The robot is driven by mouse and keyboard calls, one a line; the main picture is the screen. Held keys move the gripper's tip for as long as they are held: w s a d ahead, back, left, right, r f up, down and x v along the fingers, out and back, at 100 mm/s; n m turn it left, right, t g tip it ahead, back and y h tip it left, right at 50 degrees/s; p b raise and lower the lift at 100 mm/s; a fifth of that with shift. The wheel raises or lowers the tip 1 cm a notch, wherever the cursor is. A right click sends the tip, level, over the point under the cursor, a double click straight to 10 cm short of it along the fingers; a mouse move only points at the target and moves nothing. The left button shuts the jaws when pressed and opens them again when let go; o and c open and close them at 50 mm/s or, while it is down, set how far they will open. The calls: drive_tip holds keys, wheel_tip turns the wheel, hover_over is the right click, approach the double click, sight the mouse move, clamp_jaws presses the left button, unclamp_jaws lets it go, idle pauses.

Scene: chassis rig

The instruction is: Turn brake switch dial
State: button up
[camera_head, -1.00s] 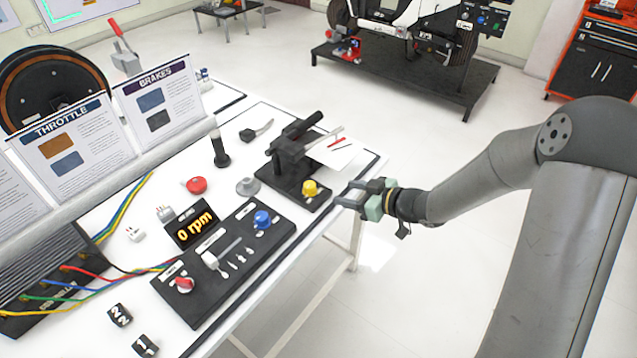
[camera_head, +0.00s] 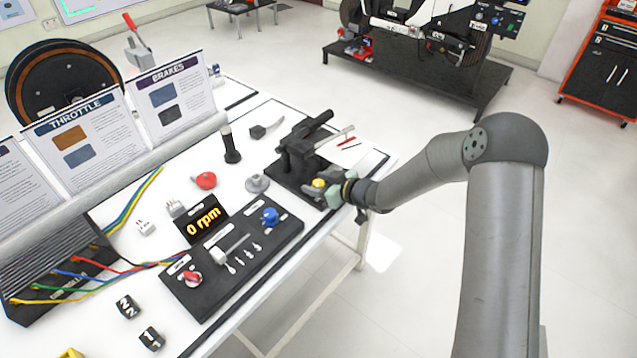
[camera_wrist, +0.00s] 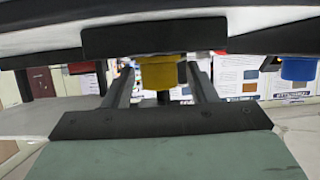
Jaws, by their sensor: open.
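The yellow dial (camera_head: 318,183) sits on the black base (camera_head: 288,172) of the brake lever unit at the table's right edge. It also shows in the wrist view (camera_wrist: 161,73), where the picture appears upside down. My gripper (camera_head: 322,190) is open around the yellow dial, with one finger on each side in the wrist view. I cannot tell whether the fingers touch it. The gripper partly hides the dial and the base's near corner in the head view.
A black panel (camera_head: 225,275) with a blue dial (camera_head: 270,216), a red dial (camera_head: 192,278) and small switches stands to the left. The blue dial shows in the wrist view too (camera_wrist: 298,69). A display (camera_head: 203,219) reads 0 rpm. The brake lever (camera_head: 308,135) rises behind the yellow dial.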

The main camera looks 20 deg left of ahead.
drive_tip(key=c, duration=1)
drive_tip(key=t+b, duration=0.1)
drive_tip(key=b, duration=0.1)
drive_tip(key=m+b, duration=0.1)
drive_tip(key=b, duration=0.1)
drive_tip(key=shift+f+m+t+h, duration=0.3)
drive_tip(key=shift+t+h, duration=0.1)
drive_tip(key=shift+r+m+t+h+b, duration=0.1)
drive_tip(key=shift+m+t+h+b, duration=0.3)
drive_tip(key=shift+b, duration=0.85)
drive_tip(key=shift+r+m+t, duration=0.2)
drive_tip(key=shift+m+t, duration=0.1)
drive_tip(key=shift+r, duration=0.1)
drive_tip(key=o, duration=1)
